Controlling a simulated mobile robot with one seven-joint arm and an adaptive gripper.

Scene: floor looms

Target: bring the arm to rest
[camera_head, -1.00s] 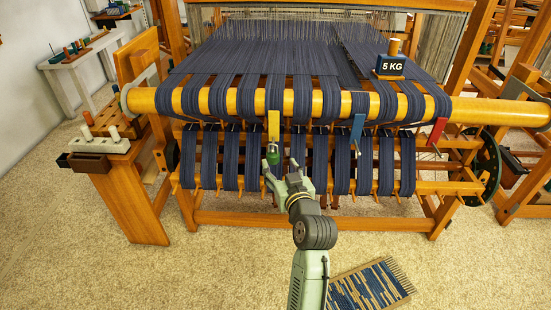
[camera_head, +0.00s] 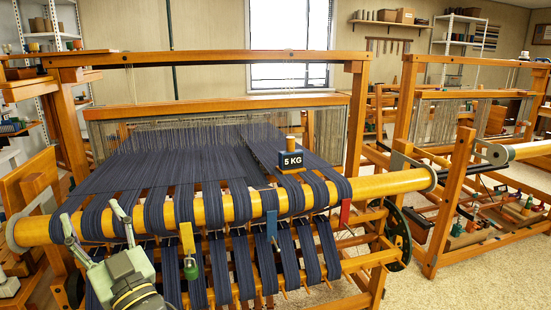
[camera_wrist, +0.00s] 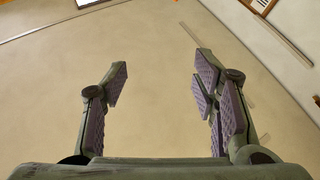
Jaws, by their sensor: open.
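My gripper (camera_head: 93,228) is at the lower left of the head view, raised in front of the near loom's left side. Its two fingers stand apart and nothing is between them. In the wrist view my gripper (camera_wrist: 160,88) is also open and empty, with a plain beige surface behind it, probably wall or ceiling. The near loom (camera_head: 209,102) carries dark blue warp bundles over a wooden beam (camera_head: 386,184). A green weight (camera_head: 191,268) hangs under a yellow tag (camera_head: 187,238), to the right of my gripper and apart from it.
A 5 KG weight (camera_head: 291,161) sits on the warp near the beam. A blue tag (camera_head: 272,225) and a red tag (camera_head: 345,212) hang along the beam. A second loom (camera_head: 455,195) stands at the right. Carpet (camera_head: 480,282) shows bare at the lower right.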

